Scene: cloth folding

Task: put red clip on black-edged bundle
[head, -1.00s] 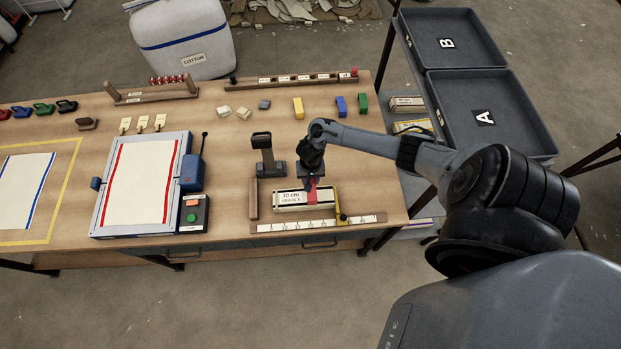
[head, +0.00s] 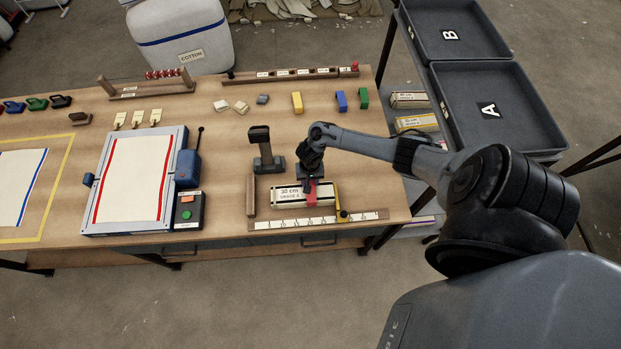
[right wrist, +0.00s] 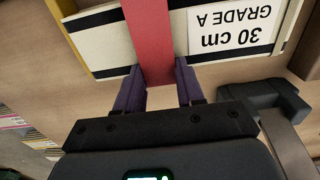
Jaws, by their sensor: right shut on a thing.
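The black-edged bundle (head: 289,194), cream with a "30 cm GRADE A" label, lies in the measuring fixture at the front right of the table. In the right wrist view the bundle (right wrist: 105,38) shows a black stripe along its edge. The red clip (right wrist: 152,40) lies across the bundle, left of the label in that view; it also shows in the head view (head: 321,193). My right gripper (right wrist: 160,85) is shut on the red clip, at the bundle's edge. The clip's underside is hidden. My left gripper is out of view.
A ruler strip (head: 300,223) with a yellow stop (head: 342,215) runs in front of the bundle. A dark-headed stand (head: 264,150) rises behind it. Blue (head: 341,100) and green (head: 363,98) blocks stand farther back. Trays A (head: 490,125) and B (head: 450,40) are at right.

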